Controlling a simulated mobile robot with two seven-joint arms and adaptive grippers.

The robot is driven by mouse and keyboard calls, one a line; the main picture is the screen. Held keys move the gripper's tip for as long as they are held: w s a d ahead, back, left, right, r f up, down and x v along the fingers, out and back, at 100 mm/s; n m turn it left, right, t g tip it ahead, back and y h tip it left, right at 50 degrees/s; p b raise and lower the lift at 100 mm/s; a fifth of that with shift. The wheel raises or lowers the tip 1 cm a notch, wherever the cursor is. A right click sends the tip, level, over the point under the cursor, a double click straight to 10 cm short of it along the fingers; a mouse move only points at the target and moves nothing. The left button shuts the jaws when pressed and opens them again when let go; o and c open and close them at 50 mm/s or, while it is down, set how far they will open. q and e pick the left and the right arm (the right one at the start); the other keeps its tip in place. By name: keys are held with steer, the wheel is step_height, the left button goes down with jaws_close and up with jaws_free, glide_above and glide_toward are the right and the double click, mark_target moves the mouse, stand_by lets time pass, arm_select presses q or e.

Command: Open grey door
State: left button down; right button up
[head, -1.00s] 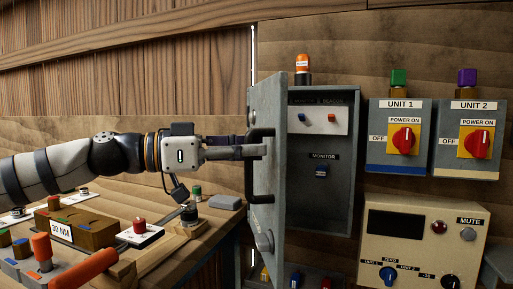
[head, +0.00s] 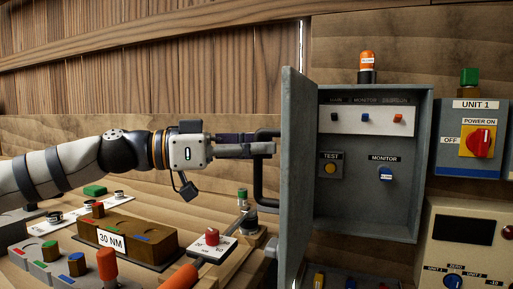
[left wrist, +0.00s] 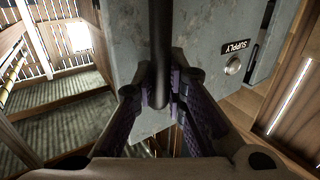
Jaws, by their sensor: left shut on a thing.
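The grey door (head: 298,170) stands swung open on the grey cabinet (head: 423,110), seen nearly edge-on in the head view. Its black bar handle (head: 257,180) is on the door's left face. My left gripper (head: 268,145) is shut on the upper part of this handle. In the left wrist view, the purple-padded fingers of the gripper (left wrist: 158,92) close around the dark handle bar (left wrist: 158,40). The door face (left wrist: 215,45) there carries a SUPPLY label and a round knob. Inside the cabinet are a TEST button, a MONITOR knob and a row of small knobs. My right gripper is not in view.
An orange beacon (head: 367,65) stands on top of the cabinet. A UNIT 1 switch box (head: 476,140) and a cream panel (head: 470,240) are at the right. A wooden bench at lower left holds a 30 NM block (head: 128,238) and several coloured-handled items.

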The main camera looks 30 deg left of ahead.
arm_select(q)
steer(key=shift+a+r, duration=0.35)
steer(key=shift+a, duration=0.1)
steer(key=c, duration=1.7)
jaws_free()
steer(key=shift+o, duration=0.5)
steer(key=shift+w+d+f, duration=0.1)
steer(key=shift+f, duration=0.1)
steer(key=v, duration=1.2)
